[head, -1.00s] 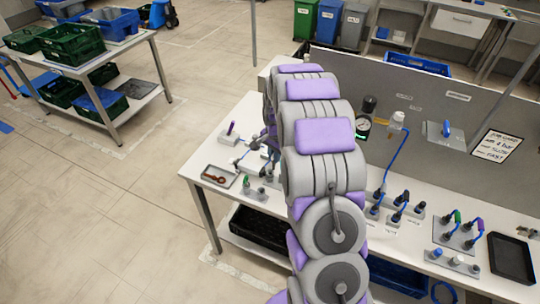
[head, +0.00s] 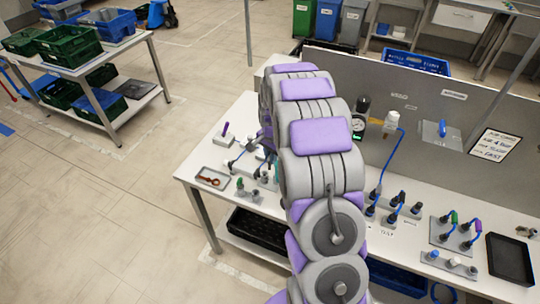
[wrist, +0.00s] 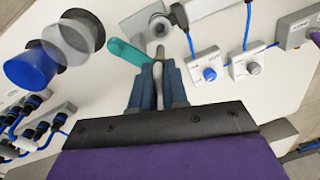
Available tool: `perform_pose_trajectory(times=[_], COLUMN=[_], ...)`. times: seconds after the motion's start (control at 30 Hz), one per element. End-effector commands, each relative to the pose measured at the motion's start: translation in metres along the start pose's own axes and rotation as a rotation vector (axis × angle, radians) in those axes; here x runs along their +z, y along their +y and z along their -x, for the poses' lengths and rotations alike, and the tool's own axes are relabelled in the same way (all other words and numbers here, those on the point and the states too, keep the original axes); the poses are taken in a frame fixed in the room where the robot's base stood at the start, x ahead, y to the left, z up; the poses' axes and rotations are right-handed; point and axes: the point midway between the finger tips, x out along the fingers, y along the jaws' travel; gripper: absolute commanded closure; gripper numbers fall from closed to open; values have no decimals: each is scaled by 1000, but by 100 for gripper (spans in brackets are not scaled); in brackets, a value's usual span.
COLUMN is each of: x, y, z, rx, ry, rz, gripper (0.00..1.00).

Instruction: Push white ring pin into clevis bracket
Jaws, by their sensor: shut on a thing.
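In the wrist view my gripper (wrist: 158,78) points away from the camera, its blue-grey fingers close together on a slim pale piece (wrist: 158,72), which looks like the white ring pin. Its ring shape is not clear, as the fingers cover much of it. Just beyond the fingertips is a grey bracket-like fitting (wrist: 142,22), probably the clevis bracket. I cannot tell whether the pin touches it or is inside it. A teal rounded bar (wrist: 128,52) lies just left of the fingertips. In the head view my arm hides most of this area.
Two small grey boxes with knobs (wrist: 208,66) (wrist: 243,66) and blue cables stand right of the fingers. A blue cone-shaped thing (wrist: 30,68) is at left. In the head view, a grey tray (head: 213,178) lies near the table's left edge, and a black tray (head: 510,260) at far right.

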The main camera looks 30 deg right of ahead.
Motion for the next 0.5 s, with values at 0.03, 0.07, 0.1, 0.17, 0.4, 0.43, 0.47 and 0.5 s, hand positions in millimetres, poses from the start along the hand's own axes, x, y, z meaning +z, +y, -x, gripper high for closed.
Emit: perform_pose_trajectory(times=[0.03,0.07,0.1,0.17,0.4,0.43,0.47,0.5], x=[3,4,6,9,12,11,11,11], y=[-1,-2,-2,-3,-4,-3,-3,-3], z=[1,1,2,2,2,2,2,2], rx=[1,1,1,2,2,2,2,1], ry=[2,2,3,5,4,3,2,2], rz=[2,2,3,3,3,3,3,2], gripper=[100,100,100,100,100,100,100,100])
